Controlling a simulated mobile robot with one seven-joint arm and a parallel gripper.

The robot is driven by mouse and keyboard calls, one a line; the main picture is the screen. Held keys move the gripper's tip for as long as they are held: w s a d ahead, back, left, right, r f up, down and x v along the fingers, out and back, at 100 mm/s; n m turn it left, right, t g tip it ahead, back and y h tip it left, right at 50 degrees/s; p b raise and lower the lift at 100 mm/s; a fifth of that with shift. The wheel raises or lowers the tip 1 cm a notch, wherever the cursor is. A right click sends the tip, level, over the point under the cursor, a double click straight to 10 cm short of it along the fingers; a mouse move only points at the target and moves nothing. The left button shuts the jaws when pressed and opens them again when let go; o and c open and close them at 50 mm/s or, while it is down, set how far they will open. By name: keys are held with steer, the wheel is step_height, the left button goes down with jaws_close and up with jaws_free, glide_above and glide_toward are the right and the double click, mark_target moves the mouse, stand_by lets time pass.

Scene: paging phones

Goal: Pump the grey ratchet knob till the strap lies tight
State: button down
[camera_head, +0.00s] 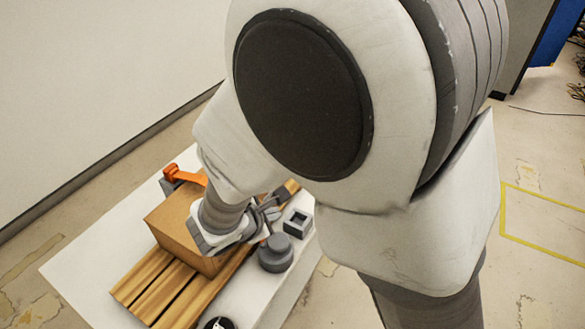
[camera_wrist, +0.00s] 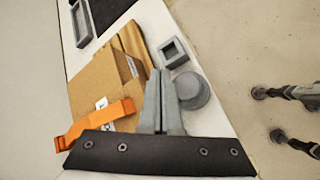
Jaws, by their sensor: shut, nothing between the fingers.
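A grey round knob-like piece (camera_head: 275,255) with a wider lower part stands on the white table, right of the cardboard box (camera_head: 172,222). It also shows in the wrist view (camera_wrist: 192,92), just right of my fingers; I cannot tell whether it is the ratchet knob. The orange strap (camera_head: 188,177) shows at the box's far side, and in the wrist view (camera_wrist: 95,124) it runs bent across the box's lower edge. Most of its run is hidden. My gripper (camera_wrist: 159,74) is shut and empty, its fingers beside the box; it also shows in the head view (camera_head: 270,205).
The box rests on wooden slats (camera_head: 165,288) on the white table (camera_head: 75,265). A grey square block with a hollow (camera_head: 298,222) stands beyond the knob-like piece. A black round thing (camera_head: 218,323) is at the near edge. My arm hides much of the right side.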

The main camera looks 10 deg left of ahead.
steer(key=b, duration=0.3)
glide_above(277, 239)
steer(key=s, duration=0.1)
steer(key=f, duration=0.5)
steer(key=shift+s+a+f, duration=0.1)
steer(key=shift+a+f, duration=0.1)
steer(key=shift+f+b, duration=0.9)
steer(key=shift+b, duration=0.25)
stand_by(0.3)
steer(key=shift+f+b, duration=0.45)
steer(key=shift+b, duration=0.25)
steer(key=shift+f+b, duration=1.05)
steer(key=shift+b, duration=0.1)
stand_by(0.8)
stand_by(0.4)
steer(key=shift+r+p, duration=1.15)
steer(key=shift+r, duration=0.35)
steer(key=shift+r+p, duration=1.75)
steer(key=shift+r, duration=0.75)
